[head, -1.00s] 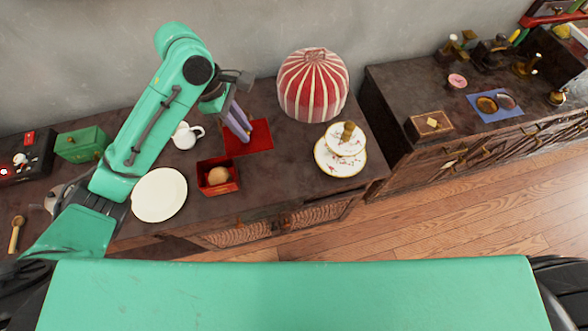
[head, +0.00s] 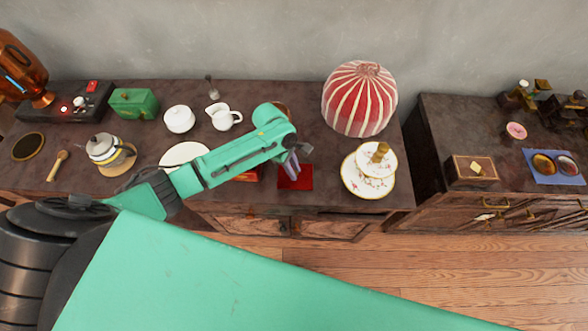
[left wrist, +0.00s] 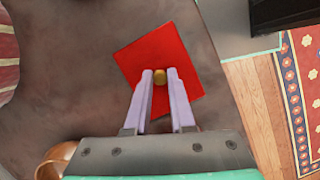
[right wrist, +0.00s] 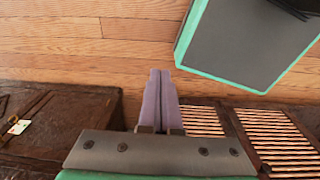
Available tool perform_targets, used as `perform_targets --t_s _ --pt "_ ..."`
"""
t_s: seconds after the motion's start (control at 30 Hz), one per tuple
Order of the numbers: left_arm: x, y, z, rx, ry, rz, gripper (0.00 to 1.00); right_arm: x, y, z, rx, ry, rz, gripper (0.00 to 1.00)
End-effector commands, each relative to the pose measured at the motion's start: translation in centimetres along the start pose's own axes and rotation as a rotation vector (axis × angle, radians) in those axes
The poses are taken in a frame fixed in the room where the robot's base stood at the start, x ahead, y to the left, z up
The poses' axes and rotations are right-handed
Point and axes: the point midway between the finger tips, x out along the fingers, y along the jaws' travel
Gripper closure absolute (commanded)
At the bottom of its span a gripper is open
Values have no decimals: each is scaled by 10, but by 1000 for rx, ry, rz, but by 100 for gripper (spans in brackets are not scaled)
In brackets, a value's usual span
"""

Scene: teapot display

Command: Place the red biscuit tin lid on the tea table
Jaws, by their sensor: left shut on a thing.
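The red biscuit tin lid (head: 297,180) is a flat red square near the front edge of the dark wooden table (head: 325,190). My left gripper (head: 291,164) is over it. In the left wrist view its fingers are shut on the small brass knob at the middle of the lid (left wrist: 150,55). I cannot tell whether the lid touches the table top. The red tin (head: 250,175) stands just left of the lid, mostly hidden by my left arm. My right gripper (right wrist: 160,73) shows only in the right wrist view, shut and empty, over the wooden floor.
A red-and-white striped cosy (head: 360,98) stands behind, and a tiered floral plate stand (head: 352,182) is close on the lid's right. A gap separates the second cabinet (head: 440,190).

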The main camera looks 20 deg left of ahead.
Motion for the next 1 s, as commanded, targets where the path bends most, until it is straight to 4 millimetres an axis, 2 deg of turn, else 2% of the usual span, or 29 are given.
perform_targets --t_s 0.33,0.37,0.4,0.43,0.77,0.87,1.0 --pt "6 0 -1 0 0 1 100 2 -15 -3 4 4 -20 100" --pt "6 1 -2 0 0 2 70 2 -16 -3 4 4 -21 100" --pt "5 1 -2 0 0 2 55 2 -16 -3 4 4 -21 100" --pt "5 0 -2 0 0 2 48 2 -16 -3 3 4 -22 100" --pt "3 1 -1 1 0 2 48 1 -14 -3 1 4 -19 100" --pt "-10 1 0 1 -2 4 48 0 -12 -2 0 3 -16 100" --pt "-45 2 0 1 -1 5 48 -2 -10 -2 -1 2 -13 100"
